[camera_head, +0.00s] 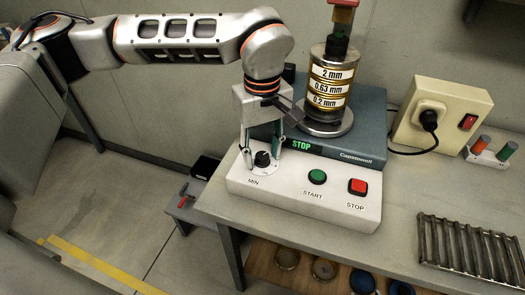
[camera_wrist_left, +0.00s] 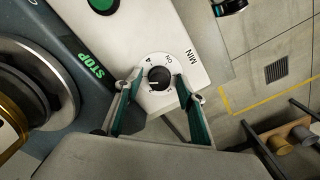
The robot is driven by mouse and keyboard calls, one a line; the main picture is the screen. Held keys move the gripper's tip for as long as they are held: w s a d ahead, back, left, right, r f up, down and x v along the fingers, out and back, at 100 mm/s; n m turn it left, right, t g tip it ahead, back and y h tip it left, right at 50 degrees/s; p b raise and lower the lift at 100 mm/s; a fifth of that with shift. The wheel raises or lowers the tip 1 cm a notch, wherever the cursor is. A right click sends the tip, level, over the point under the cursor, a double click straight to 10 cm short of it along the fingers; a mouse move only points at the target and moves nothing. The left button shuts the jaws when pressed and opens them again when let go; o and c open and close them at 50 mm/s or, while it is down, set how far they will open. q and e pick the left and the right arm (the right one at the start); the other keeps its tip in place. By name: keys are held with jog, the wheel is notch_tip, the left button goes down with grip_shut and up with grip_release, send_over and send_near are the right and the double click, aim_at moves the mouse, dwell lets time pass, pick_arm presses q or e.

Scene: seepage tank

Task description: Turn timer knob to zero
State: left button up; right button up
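The black timer knob (camera_head: 262,159) sits on the white front panel above the word MIN. In the left wrist view the knob (camera_wrist_left: 158,77) is on a round white dial, with a light pointer mark on it. My left gripper (camera_head: 263,153) points down over the knob, with one finger on each side. In the left wrist view the fingertips of my left gripper (camera_wrist_left: 159,81) are apart, and a gap shows between them and the knob. My right gripper is in neither view.
The panel has a green START button (camera_head: 317,177) and a red STOP button (camera_head: 357,187). A sieve stack (camera_head: 329,87) stands on the shaker behind, near my wrist. A power box (camera_head: 440,112) and metal rack (camera_head: 466,249) are at right. A lit STOP display (camera_head: 302,144) is behind the panel.

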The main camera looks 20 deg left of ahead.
pick_arm(q)
jog(key=shift+f, duration=0.1)
jog(key=c, duration=1.1)
